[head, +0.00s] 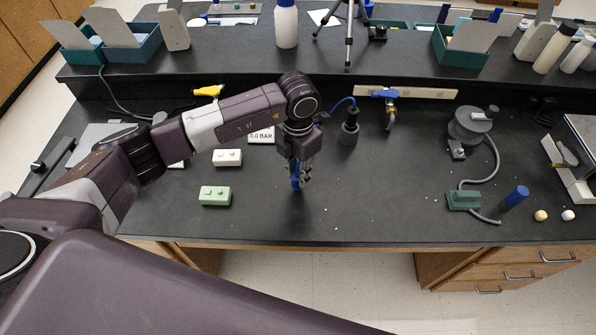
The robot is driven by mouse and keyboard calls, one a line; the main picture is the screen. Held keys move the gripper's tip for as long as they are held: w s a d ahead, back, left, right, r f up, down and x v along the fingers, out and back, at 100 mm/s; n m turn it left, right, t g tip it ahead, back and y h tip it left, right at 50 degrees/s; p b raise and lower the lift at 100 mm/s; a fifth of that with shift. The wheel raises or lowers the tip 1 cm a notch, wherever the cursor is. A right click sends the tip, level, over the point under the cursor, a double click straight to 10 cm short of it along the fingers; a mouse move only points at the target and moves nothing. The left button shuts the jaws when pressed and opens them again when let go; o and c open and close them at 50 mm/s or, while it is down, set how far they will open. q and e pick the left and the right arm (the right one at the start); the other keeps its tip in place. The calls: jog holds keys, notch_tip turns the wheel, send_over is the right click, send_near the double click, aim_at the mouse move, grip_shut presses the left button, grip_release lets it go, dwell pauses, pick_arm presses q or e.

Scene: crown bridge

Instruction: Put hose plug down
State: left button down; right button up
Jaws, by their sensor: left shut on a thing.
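My left gripper (302,177) points down over the middle of the black bench, near its front. It is shut on a slim blue piece, the hose plug (295,182), which stands upright between the fingers. The fingers hide part of it. Its lower end is close to the bench top; I cannot tell whether it touches. A blue hose (343,101) arcs from behind my left wrist to a dark grey cylinder (349,130) at the back. My right gripper is not in view.
A green block (215,196) and a white block (227,157) lie left of the gripper. A blue-and-yellow valve (388,95) is at the back. A green block with a grey hose (464,200) and a blue cylinder (517,196) are at right. Bench right of the gripper is mostly clear.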

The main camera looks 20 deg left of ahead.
aim_at(298, 175)
pick_arm(q)
jog(key=shift+f+b, duration=0.45)
jog(key=c, duration=1.8)
grip_release()
jog(key=shift+o, duration=0.6)
jog(key=shift+r, duration=0.1)
jog(key=shift+r+p, duration=0.3)
jog(key=shift+p, duration=0.1)
jog(key=shift+r, duration=0.35)
notch_tip(298, 175, up, 12)
jog(key=b, duration=0.2)
jog(key=shift+f+b, duration=0.25)
jog(key=shift+b, duration=0.1)
